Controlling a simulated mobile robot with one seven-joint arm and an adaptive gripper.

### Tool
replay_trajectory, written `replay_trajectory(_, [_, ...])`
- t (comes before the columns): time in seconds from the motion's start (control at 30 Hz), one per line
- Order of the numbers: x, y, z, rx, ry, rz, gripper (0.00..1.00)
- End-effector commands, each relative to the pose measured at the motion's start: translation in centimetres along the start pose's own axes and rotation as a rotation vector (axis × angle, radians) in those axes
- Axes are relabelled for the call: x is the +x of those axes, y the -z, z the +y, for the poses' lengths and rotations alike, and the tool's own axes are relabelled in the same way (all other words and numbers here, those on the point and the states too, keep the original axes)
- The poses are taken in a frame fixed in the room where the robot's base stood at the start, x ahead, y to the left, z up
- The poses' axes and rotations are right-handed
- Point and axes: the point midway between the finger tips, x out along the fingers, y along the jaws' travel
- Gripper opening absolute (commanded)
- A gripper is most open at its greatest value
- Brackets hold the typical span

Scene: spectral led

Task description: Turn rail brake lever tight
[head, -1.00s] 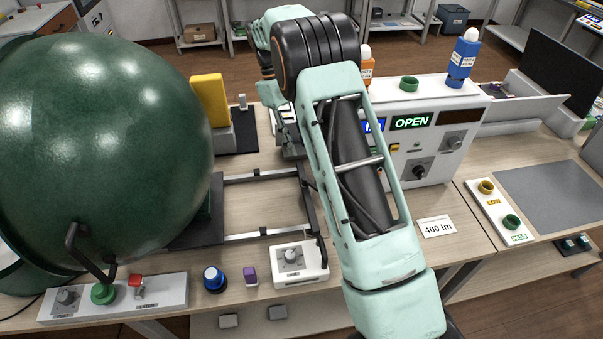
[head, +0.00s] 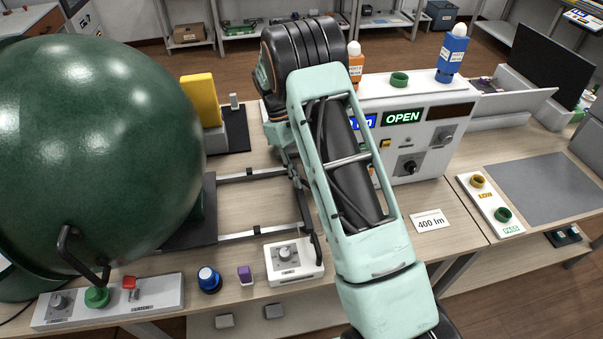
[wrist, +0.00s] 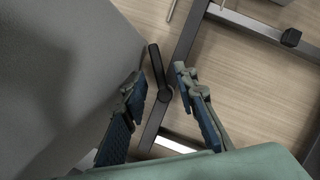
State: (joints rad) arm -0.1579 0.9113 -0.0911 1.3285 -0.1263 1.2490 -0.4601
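The black rail brake lever (wrist: 157,68) shows in the wrist view as a short dark bar with a round pivot at its lower end, beside a dark rail frame. My gripper (wrist: 159,75) is open, with one finger on each side of the lever. Gaps show between the lever and both fingertips, so it does not look gripped. In the head view my arm covers much of the rail area, and I cannot make out the lever or the fingers clearly there.
The big green sphere (head: 95,140) stands left of the rails (head: 252,174). A white knob box (head: 294,272) sits at their front end. The instrument reading OPEN (head: 404,118) is right of my arm. In the wrist view a grey surface (wrist: 50,80) lies close on the left.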

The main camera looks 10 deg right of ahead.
Motion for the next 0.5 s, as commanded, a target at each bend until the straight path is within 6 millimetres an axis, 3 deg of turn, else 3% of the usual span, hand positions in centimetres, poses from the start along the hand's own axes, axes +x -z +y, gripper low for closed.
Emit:
replay_trajectory(0.13, [-0.01,0.00,0.00,0.000,0.000,0.000,0.27])
replay_trajectory(0.37, [-0.04,0.00,-0.01,0.000,0.000,0.000,0.01])
replay_trajectory(0.5, [-0.05,0.00,0.00,0.000,0.000,0.000,0.00])
